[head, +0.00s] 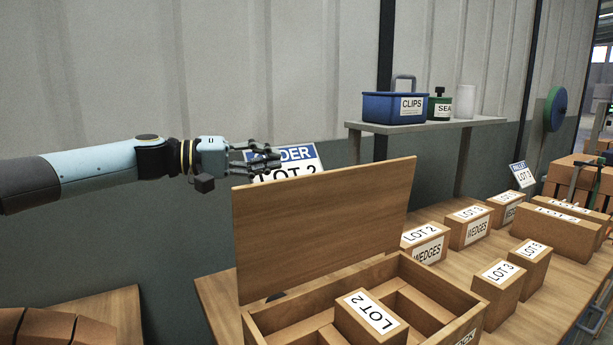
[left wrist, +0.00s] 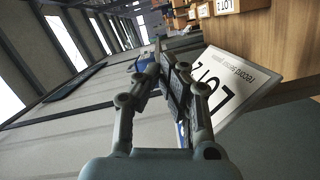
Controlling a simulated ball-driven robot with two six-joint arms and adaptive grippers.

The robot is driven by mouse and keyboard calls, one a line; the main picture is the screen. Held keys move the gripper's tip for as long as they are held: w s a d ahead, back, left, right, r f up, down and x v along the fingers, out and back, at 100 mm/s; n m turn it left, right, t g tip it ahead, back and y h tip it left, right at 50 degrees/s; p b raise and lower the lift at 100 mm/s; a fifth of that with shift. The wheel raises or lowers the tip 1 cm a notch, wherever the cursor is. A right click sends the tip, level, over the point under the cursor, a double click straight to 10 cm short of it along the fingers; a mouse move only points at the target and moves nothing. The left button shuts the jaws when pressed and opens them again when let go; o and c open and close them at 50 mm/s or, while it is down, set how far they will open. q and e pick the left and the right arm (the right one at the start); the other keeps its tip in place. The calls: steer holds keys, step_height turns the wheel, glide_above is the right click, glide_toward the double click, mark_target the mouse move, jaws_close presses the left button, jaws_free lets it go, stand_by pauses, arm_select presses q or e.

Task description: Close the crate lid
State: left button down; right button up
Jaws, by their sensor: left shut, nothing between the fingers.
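The wooden crate (head: 267,320) stands on the bench at the lower middle of the head view. Its lid (head: 330,222) is up, standing nearly upright along the crate's back edge. Inside the crate are dividers and a box labelled LOT 2 (head: 371,318). My left gripper (head: 272,159) is shut and empty, beside the lid's upper left corner and in front of the LOT 2 sign (head: 300,163). In the left wrist view its fingers (left wrist: 165,65) are close together with the sign (left wrist: 235,85) beside them. I cannot tell whether it touches the lid. My right gripper is not in view.
Several labelled boxes (head: 427,243) stand on the bench to the right of the crate. A shelf (head: 430,126) on the wall holds a blue CLIPS bin (head: 392,108), a green bottle (head: 440,107) and a white cup (head: 464,102). Bricks (head: 45,326) lie at the lower left.

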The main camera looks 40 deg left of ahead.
arm_select(q)
steer(key=w+d+f+p, duration=0.1)
steer(key=w+d+p, duration=0.2)
steer(key=d, duration=0.4)
steer(key=shift+f+p, duration=0.25)
steer(key=shift+p, duration=0.25)
steer(key=shift+w, duration=0.1)
